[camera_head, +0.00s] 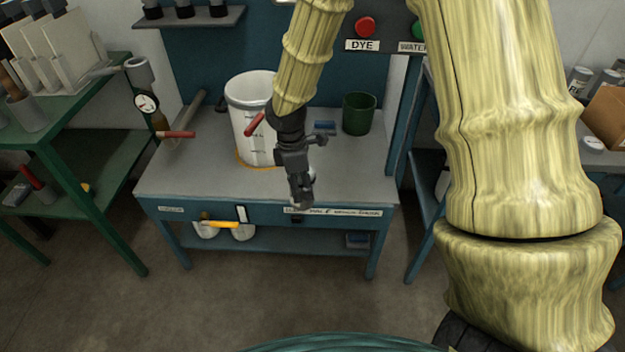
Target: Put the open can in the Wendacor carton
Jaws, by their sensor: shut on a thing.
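My gripper (301,190) hangs over the front edge of the blue workbench and points down. It is shut on a small grey thing at its tips, mostly hidden by the fingers, and I cannot tell what it is. Two or more small cans (579,80) stand on a surface at the far right, and I cannot tell whether any is open. A brown cardboard carton (607,116) is beside them, cut off by the right edge. No Wendacor name is readable on it.
The workbench (190,180) holds a white bucket (247,110) left of my gripper and a dark green cup (358,114) behind it to the right. A red handle (178,134) is at the left. A green shelf unit (100,165) stands left. My arm hides much of the right side.

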